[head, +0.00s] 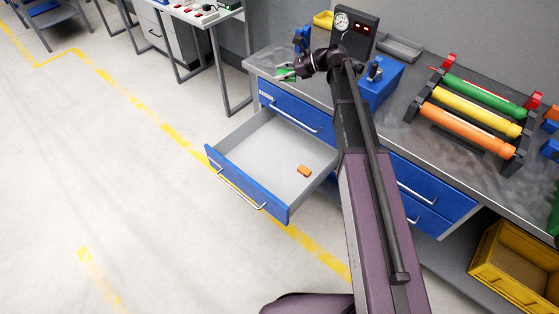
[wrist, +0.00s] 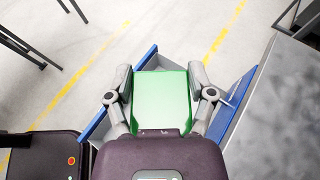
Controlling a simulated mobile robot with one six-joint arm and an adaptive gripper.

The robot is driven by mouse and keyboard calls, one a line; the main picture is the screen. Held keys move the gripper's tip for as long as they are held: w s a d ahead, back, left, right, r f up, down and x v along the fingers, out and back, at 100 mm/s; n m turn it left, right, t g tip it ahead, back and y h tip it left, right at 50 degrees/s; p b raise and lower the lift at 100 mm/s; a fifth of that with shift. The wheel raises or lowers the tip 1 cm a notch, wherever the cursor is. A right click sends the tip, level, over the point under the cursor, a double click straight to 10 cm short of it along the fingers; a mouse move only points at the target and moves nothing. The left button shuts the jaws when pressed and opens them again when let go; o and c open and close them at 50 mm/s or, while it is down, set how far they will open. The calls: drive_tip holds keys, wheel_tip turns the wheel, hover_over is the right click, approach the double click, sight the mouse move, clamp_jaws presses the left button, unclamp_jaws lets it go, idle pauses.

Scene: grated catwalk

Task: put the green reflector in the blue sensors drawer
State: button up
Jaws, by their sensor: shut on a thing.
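The green reflector (head: 286,73) shows small at the end of my arm in the head view. In the wrist view it is a flat, pale green panel with darker green sides (wrist: 160,100). My gripper (head: 284,71) is shut on it, with one finger on each side. The blue sensors drawer (head: 250,190) is pulled out from the workbench, with a grey interior and a small orange block (head: 304,171) inside. In the wrist view, the drawer (wrist: 146,58) lies below and behind the reflector, which hides most of its interior. A drawer label is too small to read.
The workbench top (head: 400,135) holds a gauge box (head: 352,32), a blue block (head: 382,82), a grey tray (head: 400,47) and a rack of coloured rollers (head: 480,105). A yellow bin (head: 515,270) is below. The floor left of the drawer is clear.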

drive_tip(key=a+f+m+t+b, duration=0.1)
drive_tip(key=a+f+b, duration=0.1)
drive_tip(key=f+b, duration=1.4)
drive_tip(key=a+f+m+t+b, duration=0.1)
drive_tip(key=a+f+t+b, duration=0.1)
drive_tip(key=f+b, duration=1.3)
drive_tip(key=shift+s+a+f+m+b, duration=0.15)
drive_tip(key=shift+s+f+m+b, duration=0.2)
drive_tip(key=shift+f, duration=0.2)
drive_tip(key=b, duration=0.6)
hover_over(271, 164)
wheel_tip(271, 164, down, 6)
drive_tip(key=shift+w, duration=0.15)
drive_tip(key=shift+f, duration=0.15)
drive_tip(key=shift+f+b, duration=1.85)
drive_tip(key=shift+b, duration=0.15)
drive_tip(key=shift+f+b, duration=0.55)
drive_tip(key=shift+f, duration=0.05)
drive_tip(key=shift+r, duration=0.1)
drive_tip(key=o, duration=1)
